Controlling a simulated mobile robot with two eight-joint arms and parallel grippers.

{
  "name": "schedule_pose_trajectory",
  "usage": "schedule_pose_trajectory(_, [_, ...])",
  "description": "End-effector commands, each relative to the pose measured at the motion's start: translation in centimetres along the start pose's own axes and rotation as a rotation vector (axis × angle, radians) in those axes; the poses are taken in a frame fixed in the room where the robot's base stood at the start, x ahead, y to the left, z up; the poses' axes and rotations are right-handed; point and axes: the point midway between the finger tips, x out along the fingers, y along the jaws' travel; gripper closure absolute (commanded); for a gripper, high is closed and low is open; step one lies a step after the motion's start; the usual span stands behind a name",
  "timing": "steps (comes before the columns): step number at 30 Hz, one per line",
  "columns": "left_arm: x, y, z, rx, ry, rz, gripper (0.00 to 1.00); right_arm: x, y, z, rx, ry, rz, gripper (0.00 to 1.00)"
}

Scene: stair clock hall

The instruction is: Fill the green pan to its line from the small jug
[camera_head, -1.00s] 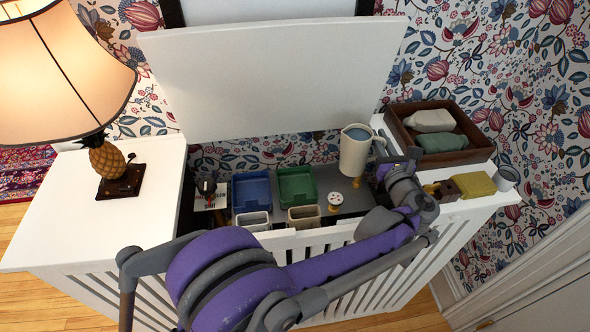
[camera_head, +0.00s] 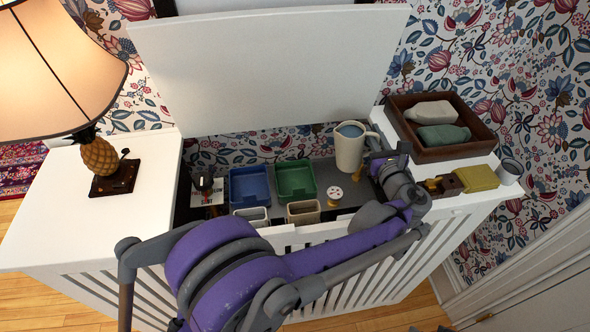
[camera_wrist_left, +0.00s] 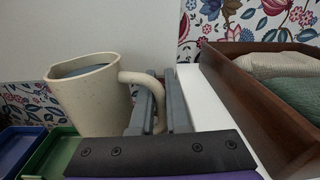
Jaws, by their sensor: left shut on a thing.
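The small cream jug (camera_head: 349,150) holds bluish liquid and hangs roughly upright to the right of the green pan. My left gripper (camera_head: 379,148) is shut on its handle. In the left wrist view the gripper's fingers (camera_wrist_left: 158,108) close around the handle of the jug (camera_wrist_left: 92,103). The green pan (camera_head: 296,181) sits in the open cabinet, beside a blue pan (camera_head: 250,187). I cannot make out a fill line or any liquid in it. Part of the green pan (camera_wrist_left: 62,150) shows at the lower left of the wrist view. My right gripper is not in view.
Two small pale containers (camera_head: 304,212) stand in front of the pans. A white-topped knob (camera_head: 334,194) stands right of them. A brown wooden tray (camera_head: 478,147) with two soft bundles sits on the right top. A pineapple lamp (camera_head: 100,157) stands left. The raised white lid (camera_head: 270,75) is behind.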

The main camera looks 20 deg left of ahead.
Motion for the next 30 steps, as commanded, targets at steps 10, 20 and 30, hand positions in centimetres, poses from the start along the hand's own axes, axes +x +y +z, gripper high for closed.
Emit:
schedule_pose_trajectory(10, [0.2,1.4,-0.8,-0.160,0.029,0.001,1.00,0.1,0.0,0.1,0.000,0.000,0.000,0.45])
schedule_pose_trajectory(20, [0.3,2.0,-1.4,-0.232,0.042,0.000,1.00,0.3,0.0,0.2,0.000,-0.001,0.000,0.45])
schedule_pose_trajectory(30, [0.5,2.7,-1.4,-0.300,0.054,0.001,1.00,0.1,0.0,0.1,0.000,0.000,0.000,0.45])
